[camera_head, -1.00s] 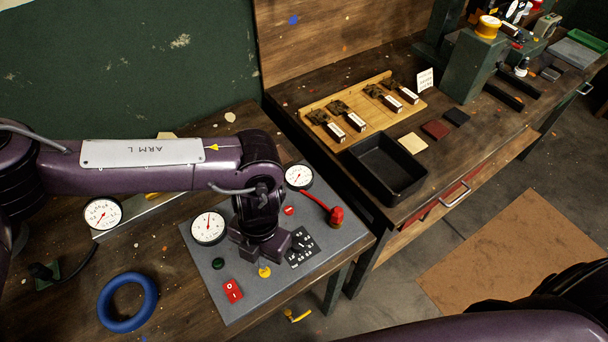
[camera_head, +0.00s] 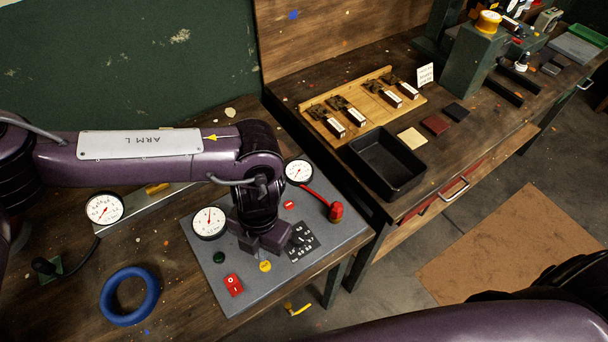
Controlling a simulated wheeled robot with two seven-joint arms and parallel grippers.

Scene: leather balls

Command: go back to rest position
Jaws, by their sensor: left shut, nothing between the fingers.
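My left arm comes in from the left, and its gripper (camera_head: 264,250) points down over the grey control panel (camera_head: 215,275). The gripper is shut and holds nothing. The panel also carries a red switch (camera_head: 233,285), a green button (camera_head: 219,257), two white dials (camera_head: 208,222) and a red-knobbed lever (camera_head: 336,211). My right arm shows at the lower right, and its gripper is out of view.
A blue ring (camera_head: 128,318) and a joystick (camera_head: 45,267) lie at the left of the near table. The bench to the right holds an empty black tray (camera_head: 386,190), a wooden board (camera_head: 345,101) with several small tools, and colored squares. A brown mat (camera_head: 510,250) lies on the floor.

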